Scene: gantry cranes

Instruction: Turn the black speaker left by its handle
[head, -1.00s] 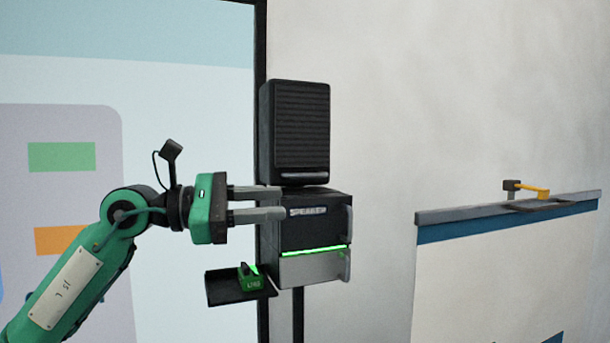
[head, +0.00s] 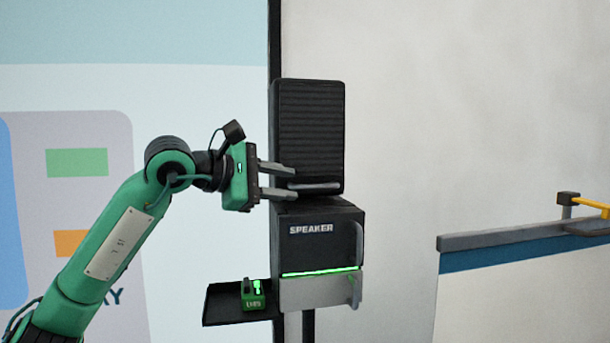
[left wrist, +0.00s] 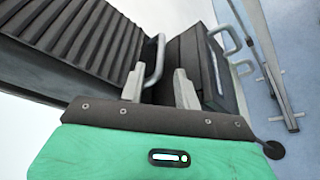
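The black speaker (head: 310,130), a tall box with a ribbed front, stands on a dark cabinet. Its grey bar handle (head: 318,187) runs along the lower edge of the front. It also shows in the left wrist view (left wrist: 161,50). My left gripper (head: 295,182) is open, with its two grey fingers pointing right at the handle's left end. In the left wrist view the handle's near end lies between the spread fingertips (left wrist: 156,80); I cannot tell whether they touch it. My right gripper is not in view.
The cabinet (head: 320,250) below is marked SPEAKER and has a green light strip and upright handles at its right. A dark tray (head: 225,303) with a green device (head: 253,297) sticks out at its left. A counter (head: 520,240) stands at the right.

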